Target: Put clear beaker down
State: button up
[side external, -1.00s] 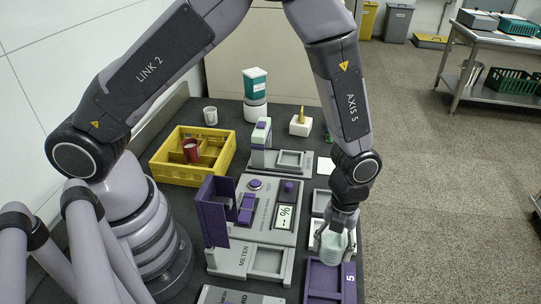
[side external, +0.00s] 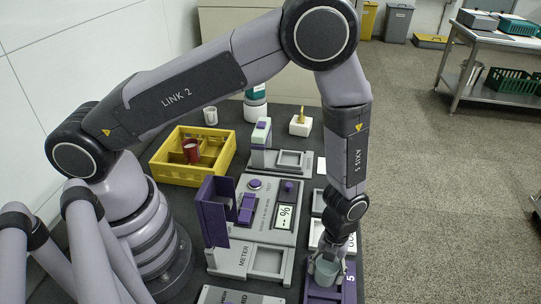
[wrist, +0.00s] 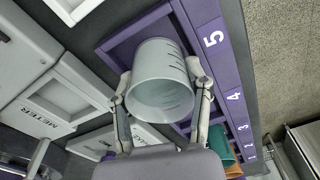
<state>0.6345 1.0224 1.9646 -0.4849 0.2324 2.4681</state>
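The clear beaker (side external: 327,272) is a pale, translucent cup with dark marks on its wall, seen in the wrist view (wrist: 160,85). My gripper (side external: 328,262) is closed around it, one finger on each side in the wrist view (wrist: 158,82). The beaker is over the purple numbered rack (side external: 349,290), at the compartment beside the number 5; the rack also shows in the wrist view (wrist: 205,15). The beaker looks close to upright in the side view. Whether its base touches the compartment floor is hidden.
The grey meter station (side external: 240,262) stands left of the rack, with an upright purple panel (side external: 212,212) on the mill unit. A yellow crate (side external: 165,172) holding a red cup (side external: 191,152) is farther back. A teal object (wrist: 220,145) sits near the rack's lower-numbered compartments.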

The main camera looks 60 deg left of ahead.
aim_at(327, 272)
jog(key=o, duration=0.4)
jog(key=shift+r, duration=0.1)
jog(key=shift+r, duration=0.25)
jog(key=a+r+n+t, duration=0.1)
jog(key=a+r+n, duration=0.3)
jog(key=r, duration=0.6)
jog(key=a+r+n+t+h, duration=0.1)
jog(key=a+r+n, duration=0.3)
jog(key=r, duration=0.6)
jog(key=a+r+n+t, duration=0.1)
jog(key=a+r+n, duration=0.3)
jog(key=r, duration=0.6)
jog(key=s+a+r+n+t, duration=0.2)
jog(key=s+a+r+n, duration=0.2)
jog(key=n, duration=0.5)
jog(key=s+a+r+n+t+y, duration=0.1)
jog(key=s+a+r+n, duration=0.4)
jog(key=s+a+n, duration=0.3)
jog(key=s+n, duration=0.1)
jog(key=s, duration=0.1)
jog(key=shift+s+a+t+y, duration=0.25)
jog(key=shift+s+t+y, duration=0.05)
jog(key=shift+s+t, duration=0.1)
